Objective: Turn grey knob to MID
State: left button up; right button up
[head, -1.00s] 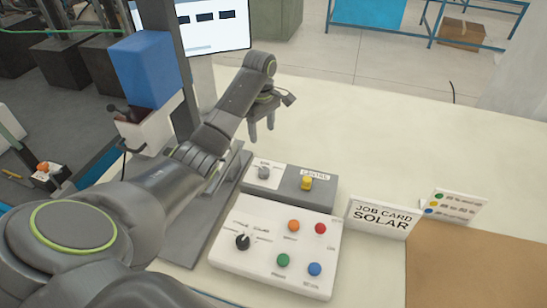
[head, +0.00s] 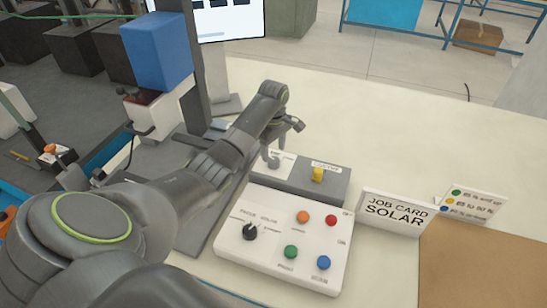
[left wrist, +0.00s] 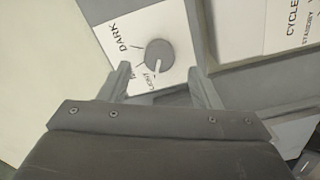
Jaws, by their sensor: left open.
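The grey knob (left wrist: 160,53) sits on a white plate (left wrist: 178,18) with DARK and LIGHT printed beside it; a small label between them is hard to read. A pale mark on the knob's lower edge appears to point towards LIGHT. In the head view the knob (head: 273,163) is partly hidden by my left gripper (head: 268,154). In the left wrist view my left gripper (left wrist: 160,72) is open, with one finger on either side of the knob's lower part and gaps visible. Whether the fingertips reach the knob's depth is unclear. My right gripper is out of view.
In front is a white panel (head: 262,273) with a black knob (head: 250,232) and several coloured buttons. A job card (head: 394,212) reading SOLAR stands at right. The table behind is clear.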

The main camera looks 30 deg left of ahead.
aim_at(274, 159)
pick_arm(q)
jog(key=shift+f, duration=2.15)
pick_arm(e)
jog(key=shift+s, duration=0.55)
pick_arm(q)
jog(key=shift+c, duration=0.3)
jog(key=c, duration=0.9)
jog(key=shift+r+m+p, duration=0.2)
jog(key=shift+m+p, duration=0.4)
jog(key=shift+p, duration=0.2)
jog(key=shift+m+p, duration=0.95)
jog(key=shift+m, duration=0.15)
jog(key=shift+w+m+p, duration=0.1)
jog(key=shift+m+p, duration=0.55)
jog(key=shift+m, duration=0.55)
jog(key=shift+f+m+p, duration=0.1)
jog(key=shift+m+p, duration=0.4)
jog(key=shift+m, duration=1)
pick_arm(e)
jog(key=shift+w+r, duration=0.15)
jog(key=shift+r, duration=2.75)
